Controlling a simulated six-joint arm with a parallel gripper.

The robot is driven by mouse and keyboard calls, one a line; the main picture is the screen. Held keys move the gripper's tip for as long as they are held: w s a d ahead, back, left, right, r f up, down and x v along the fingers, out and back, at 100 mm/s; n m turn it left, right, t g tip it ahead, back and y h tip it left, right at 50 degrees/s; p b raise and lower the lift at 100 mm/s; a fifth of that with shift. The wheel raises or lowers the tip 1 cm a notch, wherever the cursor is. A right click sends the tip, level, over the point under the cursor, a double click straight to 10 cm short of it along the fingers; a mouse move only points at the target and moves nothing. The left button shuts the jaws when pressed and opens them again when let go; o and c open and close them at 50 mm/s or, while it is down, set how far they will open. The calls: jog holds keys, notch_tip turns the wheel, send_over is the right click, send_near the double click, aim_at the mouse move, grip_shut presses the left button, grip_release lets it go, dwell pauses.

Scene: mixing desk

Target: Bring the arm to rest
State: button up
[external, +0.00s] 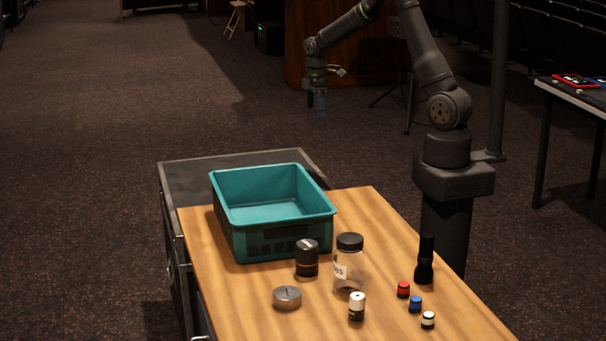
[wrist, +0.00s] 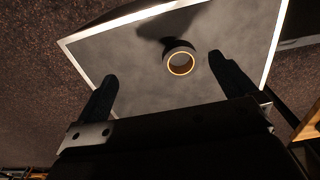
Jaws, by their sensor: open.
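My gripper (external: 316,103) hangs in the air beyond the far end of the desk, fingers pointing down, well above the floor. The wrist view shows its two dark fingers (wrist: 162,72) spread apart with nothing held between them. Beyond the fingers, in the wrist view, a dark ring-shaped item (wrist: 180,58) with an orange inner rim rests on a grey panel (wrist: 135,72) with a bright edge. I do not make this ring out in the external view.
A teal bin (external: 228,215) stands on the wooden desk (external: 235,300). Near it are a black-lidded jar (external: 349,270), a dark canister (external: 307,258), a round tin (external: 287,298), a flashlight (external: 425,262) and several small cylinders. The air around my gripper looks clear.

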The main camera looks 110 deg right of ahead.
notch_tip(320, 180, up, 7)
jog(key=w+a+n, duration=0.3)
jog(key=w+a, duration=0.9)
jog(key=shift+r, duration=0.25)
